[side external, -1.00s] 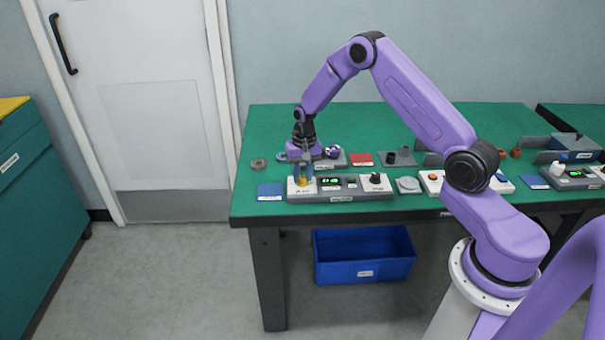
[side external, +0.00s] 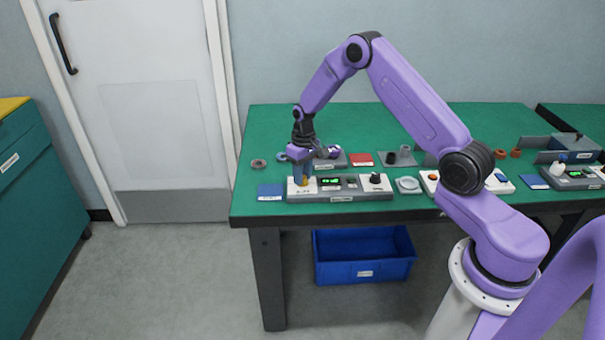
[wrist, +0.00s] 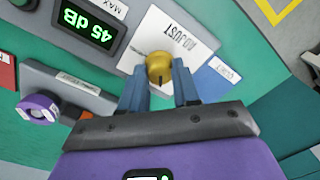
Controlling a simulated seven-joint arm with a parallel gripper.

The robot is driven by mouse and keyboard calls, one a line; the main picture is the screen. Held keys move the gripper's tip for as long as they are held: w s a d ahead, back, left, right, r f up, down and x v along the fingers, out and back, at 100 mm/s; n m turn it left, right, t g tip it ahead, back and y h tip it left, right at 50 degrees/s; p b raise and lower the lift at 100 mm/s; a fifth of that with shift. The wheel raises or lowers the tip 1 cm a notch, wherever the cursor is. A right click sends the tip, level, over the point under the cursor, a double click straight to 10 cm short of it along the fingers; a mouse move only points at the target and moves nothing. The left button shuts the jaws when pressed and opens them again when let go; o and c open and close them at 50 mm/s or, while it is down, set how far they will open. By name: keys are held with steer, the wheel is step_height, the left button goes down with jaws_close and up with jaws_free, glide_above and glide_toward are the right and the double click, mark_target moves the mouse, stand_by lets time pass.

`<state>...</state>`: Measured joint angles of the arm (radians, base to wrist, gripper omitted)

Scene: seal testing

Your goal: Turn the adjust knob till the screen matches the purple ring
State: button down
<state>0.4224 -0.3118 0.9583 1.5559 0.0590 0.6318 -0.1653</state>
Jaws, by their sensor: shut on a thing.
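The gold adjust knob (wrist: 160,68) stands on a white panel marked ADJUST (wrist: 186,40). My gripper (wrist: 160,82) is shut on the knob, one blue-grey finger on each side. In the side view my gripper (side external: 304,180) points down at the left end of the grey control unit (side external: 343,197), and its fingers mostly hide the knob. The screen (wrist: 90,27) beside the panel reads 45 dB in green; it also shows small in the side view (side external: 330,182).
A black knob (side external: 376,178) sits at the control unit's right end. A blue card (side external: 271,191) lies to its left and a grey disc (side external: 408,185) to its right. A red card (side external: 361,159) lies behind. A blue bin (side external: 364,257) is under the table.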

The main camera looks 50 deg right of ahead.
steer(key=n, duration=0.4)
steer(key=shift+n, duration=2)
steer(key=c, duration=0.8)
jaws_free()
steer(key=r, duration=1.7)
steer(key=shift+w+d+r, duration=0.25)
